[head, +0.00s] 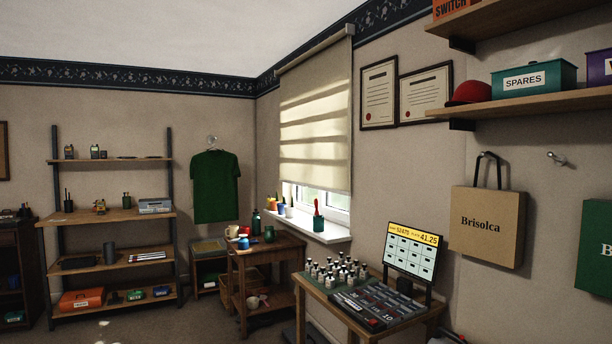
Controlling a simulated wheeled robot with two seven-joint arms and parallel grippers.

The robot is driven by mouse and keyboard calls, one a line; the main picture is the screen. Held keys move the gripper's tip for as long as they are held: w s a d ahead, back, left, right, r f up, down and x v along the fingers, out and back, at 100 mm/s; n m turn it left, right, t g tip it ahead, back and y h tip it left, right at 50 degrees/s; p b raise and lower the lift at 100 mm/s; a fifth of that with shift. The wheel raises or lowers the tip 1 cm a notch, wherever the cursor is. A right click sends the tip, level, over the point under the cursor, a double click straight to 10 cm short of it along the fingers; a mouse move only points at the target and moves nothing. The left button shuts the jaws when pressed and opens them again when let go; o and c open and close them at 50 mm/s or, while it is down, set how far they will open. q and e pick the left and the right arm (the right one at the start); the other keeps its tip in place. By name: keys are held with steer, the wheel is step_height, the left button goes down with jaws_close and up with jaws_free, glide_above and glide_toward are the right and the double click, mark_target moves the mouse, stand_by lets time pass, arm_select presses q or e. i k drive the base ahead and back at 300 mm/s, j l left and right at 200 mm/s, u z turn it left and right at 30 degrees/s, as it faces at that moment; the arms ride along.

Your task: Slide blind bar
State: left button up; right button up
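A cream roller blind (314,115) with pale horizontal bands hangs over the window in the back right wall. It is drawn most of the way down. Its lower edge, where the bar (315,188) runs, sits a little above the window sill (310,229). A strip of window glass (328,200) shows below it. Neither of my grippers is in view.
Small pots and a dark green pot (319,223) stand on the sill under the blind. A wooden side table (262,249) and a table (345,331) with several knobs and a screen (410,251) stand below. Floor shows at left.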

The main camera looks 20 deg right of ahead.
mark_target(334, 176)
steer(key=i+l+z, duration=0.1)
steer(key=i, duration=1.4)
steer(key=i+l+z, duration=0.15)
steer(key=i, duration=1.35)
steer(key=i+j+z, duration=0.1)
steer(key=i, duration=1.4)
